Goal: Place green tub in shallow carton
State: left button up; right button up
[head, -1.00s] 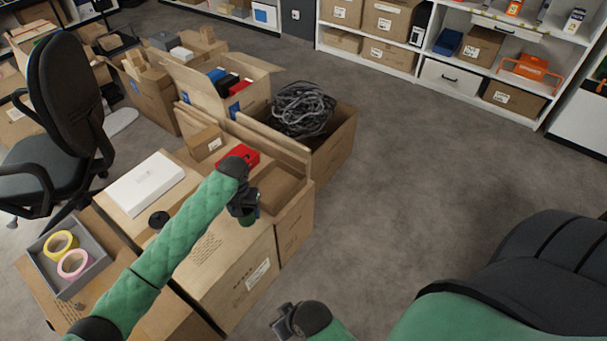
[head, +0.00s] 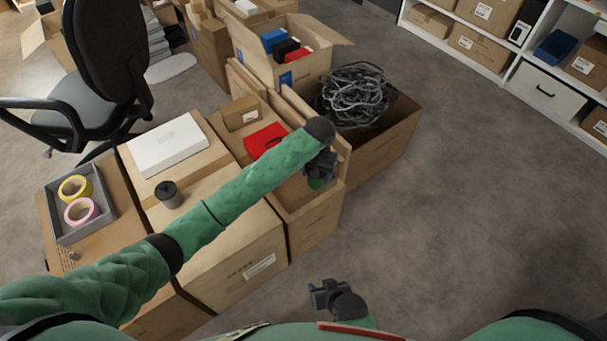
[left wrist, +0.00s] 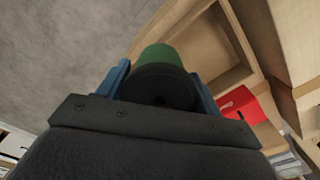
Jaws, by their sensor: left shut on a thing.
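My left gripper (head: 319,172) is shut on the green tub (head: 318,184) and holds it over the near right part of the shallow carton (head: 312,228). In the left wrist view the tub (left wrist: 158,54) shows a green side and a dark round end between the blue fingers. The carton's inside (left wrist: 205,48) shows beside and beyond the tub there. The tub looks above the carton; its exact height is hard to tell. A red case (head: 264,140) and a small brown box (head: 242,112) are at the carton's far end. My right gripper (head: 325,287) is open and empty, low at the front.
A deep carton of grey cables (head: 385,145) stands right behind the shallow carton, with raised flaps between. To the left, closed cartons bear a white box (head: 167,143), a dark cup (head: 168,194) and a grey tray (head: 103,224) with tape rolls. The floor at right is clear.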

pick_arm(q)
jog(key=w+a+f, duration=0.2)
jog(key=w, duration=0.1)
jog(key=w+a+f, duration=0.2)
jog(key=a, duration=0.1)
jog(key=shift+w+a+f, duration=0.2)
jog(key=shift+w+f, duration=0.2)
jog(key=shift+f, duration=2)
pick_arm(e)
jog(key=shift+s+f, duration=0.1)
jog(key=shift+f, duration=0.35)
pick_arm(q)
jog(key=o, duration=1.1)
jog(key=shift+f, duration=0.1)
jog(key=shift+c, duration=0.2)
pick_arm(e)
jog(key=shift+r, duration=0.25)
pick_arm(q)
jog(key=shift+r, duration=0.3)
notch_tip(320, 180, up, 12)
jog(key=shift+f, duration=0.15)
pick_arm(e)
jog(key=shift+r, duration=0.7)
